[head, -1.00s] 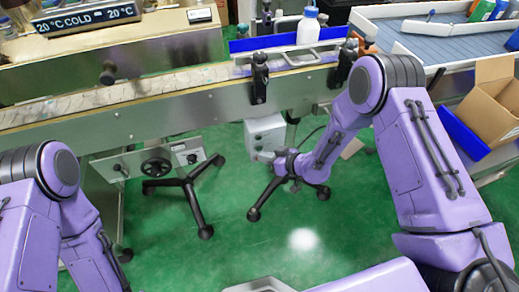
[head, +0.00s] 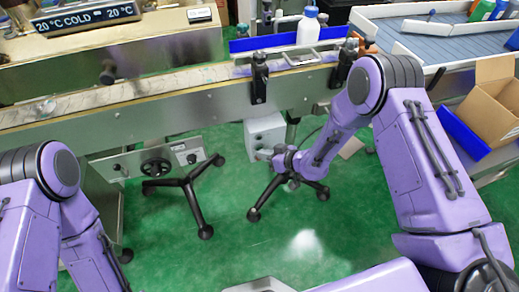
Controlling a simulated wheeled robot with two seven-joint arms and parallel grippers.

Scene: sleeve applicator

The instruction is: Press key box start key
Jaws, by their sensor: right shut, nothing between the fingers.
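The key box (head: 264,131) is a light grey box hanging under the front edge of the conveyor, near the middle of the head view. Small controls show low on its front, but I cannot make out which one is the start key. My right gripper (head: 268,155) is shut and empty, close to the lower front of the box. I cannot tell whether its fingertips touch a key. My left arm shows at the lower left, and its gripper is out of view.
The long conveyor (head: 190,107) runs across above the box. A black-legged stand (head: 189,184) with a handwheel (head: 156,168) is to the left. Another black stand leg (head: 263,200) lies below my right gripper. A cardboard box (head: 490,112) is at the right. Green floor is open in front.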

